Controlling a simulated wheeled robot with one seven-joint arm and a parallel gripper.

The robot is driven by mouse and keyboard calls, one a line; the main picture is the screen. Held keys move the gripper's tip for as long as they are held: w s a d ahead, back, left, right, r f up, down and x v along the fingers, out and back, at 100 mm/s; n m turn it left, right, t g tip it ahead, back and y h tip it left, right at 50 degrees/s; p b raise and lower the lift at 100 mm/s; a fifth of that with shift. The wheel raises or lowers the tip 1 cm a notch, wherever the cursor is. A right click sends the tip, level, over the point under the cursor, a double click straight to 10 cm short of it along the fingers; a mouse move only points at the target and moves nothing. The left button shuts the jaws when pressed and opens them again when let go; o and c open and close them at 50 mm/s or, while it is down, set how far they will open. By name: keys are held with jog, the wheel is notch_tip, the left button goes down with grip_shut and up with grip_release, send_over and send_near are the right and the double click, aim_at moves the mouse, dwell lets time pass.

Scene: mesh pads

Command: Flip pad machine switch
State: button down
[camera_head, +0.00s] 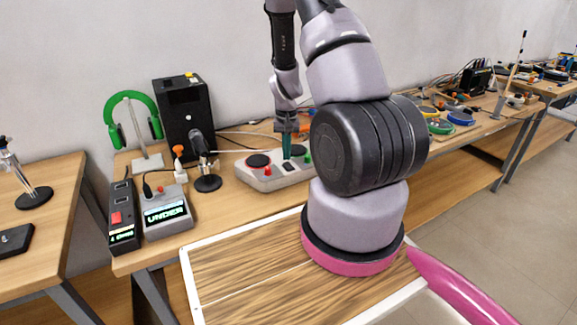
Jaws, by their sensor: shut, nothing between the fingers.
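The pad machine (262,183) is a light grey box on the wooden table against the wall. It has a dark round pad (258,160) with a red rim, a red knob (267,171) and a green knob (308,158). A small black part (291,167) sits in the middle of its top; I cannot tell whether it is the switch or how it is set. My gripper (286,156) points down with its teal fingers shut and empty. Its tips are at the middle of the machine, near the black part; contact cannot be told. My arm hides the machine's right end.
Left of the machine stand a microphone (208,183), a grey device with a lit screen (167,212), a dark device with a red switch (123,217), green headphones (152,120) and a black speaker box (185,110). Cables lie behind.

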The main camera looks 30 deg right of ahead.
aim_at(287, 163)
jog(key=shift+f, duration=0.9)
dwell(0.3)
jog(key=shift+r, duration=3.5)
